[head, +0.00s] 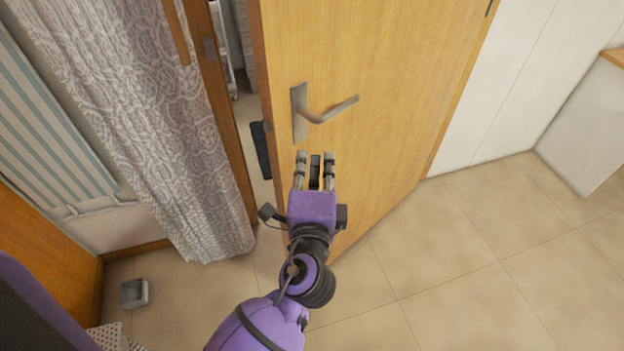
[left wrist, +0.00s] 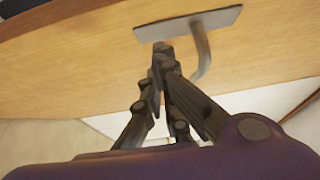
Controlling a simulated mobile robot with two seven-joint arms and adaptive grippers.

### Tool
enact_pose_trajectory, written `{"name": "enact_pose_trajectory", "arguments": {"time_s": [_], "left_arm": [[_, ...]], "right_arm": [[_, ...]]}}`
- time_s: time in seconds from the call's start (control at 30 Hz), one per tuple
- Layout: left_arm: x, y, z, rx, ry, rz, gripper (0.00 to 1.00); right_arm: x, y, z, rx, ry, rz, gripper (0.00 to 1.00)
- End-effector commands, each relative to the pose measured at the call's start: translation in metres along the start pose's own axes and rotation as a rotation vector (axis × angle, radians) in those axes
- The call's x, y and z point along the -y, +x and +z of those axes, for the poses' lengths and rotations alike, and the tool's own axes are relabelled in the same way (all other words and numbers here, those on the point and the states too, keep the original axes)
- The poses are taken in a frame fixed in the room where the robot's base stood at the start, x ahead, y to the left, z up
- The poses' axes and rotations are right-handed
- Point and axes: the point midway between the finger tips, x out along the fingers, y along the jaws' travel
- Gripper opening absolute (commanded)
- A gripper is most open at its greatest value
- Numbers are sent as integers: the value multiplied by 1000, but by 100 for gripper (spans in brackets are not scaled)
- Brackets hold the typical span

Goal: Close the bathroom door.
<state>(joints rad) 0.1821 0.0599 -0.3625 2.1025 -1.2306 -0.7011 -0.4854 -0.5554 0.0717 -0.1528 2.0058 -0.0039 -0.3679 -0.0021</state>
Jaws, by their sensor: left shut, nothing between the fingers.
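The wooden bathroom door (head: 390,75) stands partly open, with a gap between its left edge and the door frame (head: 222,110). Its metal lever handle (head: 327,110) sits near that left edge. My left gripper (head: 315,158) is shut and empty, just below the handle in the head view and close to the door's face. In the left wrist view the fingers (left wrist: 163,52) point toward the door (left wrist: 80,60) beside the handle (left wrist: 200,45). I cannot tell whether they touch it. My right gripper is not in view.
A patterned curtain (head: 130,110) hangs left of the door frame. A small grey box (head: 134,292) lies on the floor at the lower left. A white cabinet (head: 585,125) stands at the far right. The tiled floor (head: 480,270) right of my arm is clear.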

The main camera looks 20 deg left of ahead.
Motion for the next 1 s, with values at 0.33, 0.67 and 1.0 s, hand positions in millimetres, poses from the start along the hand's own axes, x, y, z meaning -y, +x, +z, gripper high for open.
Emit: {"name": "enact_pose_trajectory", "arguments": {"time_s": [0.33, 0.67, 1.0], "left_arm": [[1, 31, 27, -1, 1, 0, 0], [-1, 32, 28, 0, -1, 2, 0], [-5, 73, 65, -63, 17, 3, 0]], "right_arm": [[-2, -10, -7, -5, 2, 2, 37], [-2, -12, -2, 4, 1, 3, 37], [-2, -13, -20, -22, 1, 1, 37]]}}
